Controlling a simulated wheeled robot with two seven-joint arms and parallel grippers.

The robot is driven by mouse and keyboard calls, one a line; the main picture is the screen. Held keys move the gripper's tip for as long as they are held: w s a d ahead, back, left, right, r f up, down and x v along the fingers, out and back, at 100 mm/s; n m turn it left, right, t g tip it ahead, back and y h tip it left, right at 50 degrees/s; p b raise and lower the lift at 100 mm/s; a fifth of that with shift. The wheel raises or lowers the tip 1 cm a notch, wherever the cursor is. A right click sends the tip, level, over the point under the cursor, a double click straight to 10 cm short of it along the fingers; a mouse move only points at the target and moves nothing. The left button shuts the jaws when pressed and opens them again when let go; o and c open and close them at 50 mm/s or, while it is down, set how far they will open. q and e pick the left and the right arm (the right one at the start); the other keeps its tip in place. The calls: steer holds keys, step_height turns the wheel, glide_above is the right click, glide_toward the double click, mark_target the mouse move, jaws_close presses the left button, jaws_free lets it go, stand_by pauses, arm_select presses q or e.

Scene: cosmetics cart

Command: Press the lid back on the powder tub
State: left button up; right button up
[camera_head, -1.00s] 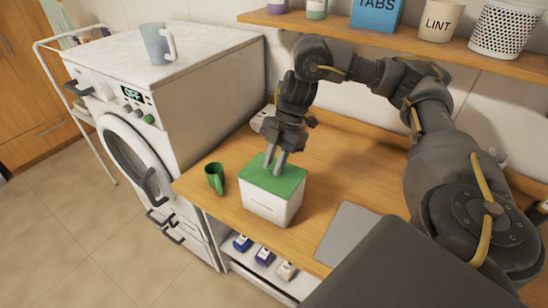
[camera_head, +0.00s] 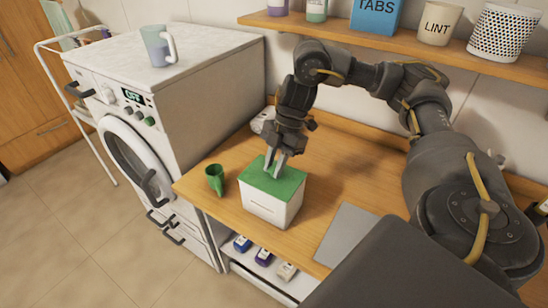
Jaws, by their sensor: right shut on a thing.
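The powder tub (camera_head: 268,208) is a white box with a slot-like mark on its front, standing upright on the wooden counter. Its green lid (camera_head: 286,186) lies over the top of the tub, with no clear gap seen along the front edge. My right gripper (camera_head: 273,172) points down over the lid, its fingers close together at the middle of it. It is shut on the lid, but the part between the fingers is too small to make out. My left gripper is not in view.
A green scoop-like cup (camera_head: 215,179) stands just left of the tub on the counter (camera_head: 340,165). A grey flat panel (camera_head: 346,235) lies to the right. A washing machine (camera_head: 150,130) bears a mug (camera_head: 158,46). A shelf (camera_head: 400,42) with containers hangs above the arm.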

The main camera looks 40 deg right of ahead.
steer(key=o, duration=1.5)
step_height(320, 180, up, 7)
steer(key=p, duration=0.8)
steer(key=shift+c, duration=0.3)
jaws_close()
stand_by(0.6)
